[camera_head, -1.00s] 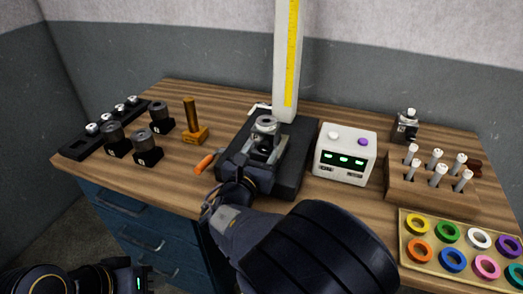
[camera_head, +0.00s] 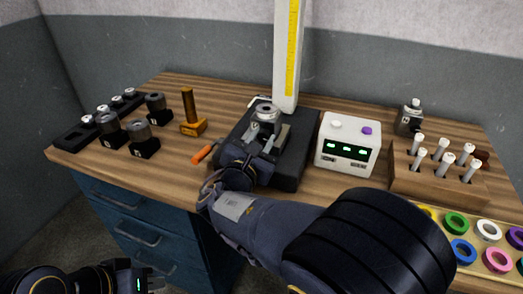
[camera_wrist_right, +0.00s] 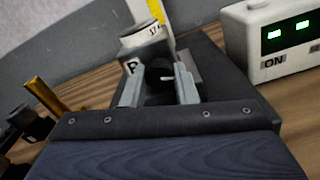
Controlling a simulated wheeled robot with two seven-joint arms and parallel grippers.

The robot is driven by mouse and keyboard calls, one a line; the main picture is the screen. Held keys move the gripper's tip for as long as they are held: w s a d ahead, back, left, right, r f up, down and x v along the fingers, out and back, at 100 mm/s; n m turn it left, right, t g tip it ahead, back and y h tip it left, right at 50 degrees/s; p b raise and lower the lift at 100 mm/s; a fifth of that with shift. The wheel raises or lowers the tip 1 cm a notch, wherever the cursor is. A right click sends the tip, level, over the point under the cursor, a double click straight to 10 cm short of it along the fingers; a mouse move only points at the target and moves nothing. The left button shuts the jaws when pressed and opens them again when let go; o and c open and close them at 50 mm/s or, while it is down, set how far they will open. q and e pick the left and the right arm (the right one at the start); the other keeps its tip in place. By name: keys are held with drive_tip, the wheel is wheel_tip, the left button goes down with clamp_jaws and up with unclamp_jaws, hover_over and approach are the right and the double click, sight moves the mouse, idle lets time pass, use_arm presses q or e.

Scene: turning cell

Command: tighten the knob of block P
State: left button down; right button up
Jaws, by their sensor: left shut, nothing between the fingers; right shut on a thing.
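Block P (camera_wrist_right: 131,67), marked with a letter P, stands on the black base of the column stand, with a grey round piece (camera_head: 266,112) on top. My right gripper (camera_head: 270,143) reaches it from the front. In the right wrist view its two grey fingers (camera_wrist_right: 160,92) close around a dark knob (camera_wrist_right: 159,84) on the near side of the block. The fingers hide part of the knob. My left gripper (camera_head: 150,281) is shut and empty at the bottom left, away from the table top.
The black base (camera_head: 294,172) carries a white column (camera_head: 286,60) with a yellow scale. An orange handle (camera_head: 203,152) sticks out left. A white display box (camera_head: 347,145) stands close on the right. Black blocks (camera_head: 144,149) stand left, a wooden peg rack (camera_head: 440,188) right.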

drive_tip(key=shift+f+m+b, duration=0.2)
drive_tip(key=shift+m+b, duration=0.65)
drive_tip(key=shift+m, duration=0.15)
drive_tip(key=shift+r, duration=0.2)
use_arm(q)
wheel_tip(320, 180, down, 3)
use_arm(e)
drive_tip(key=o, duration=1)
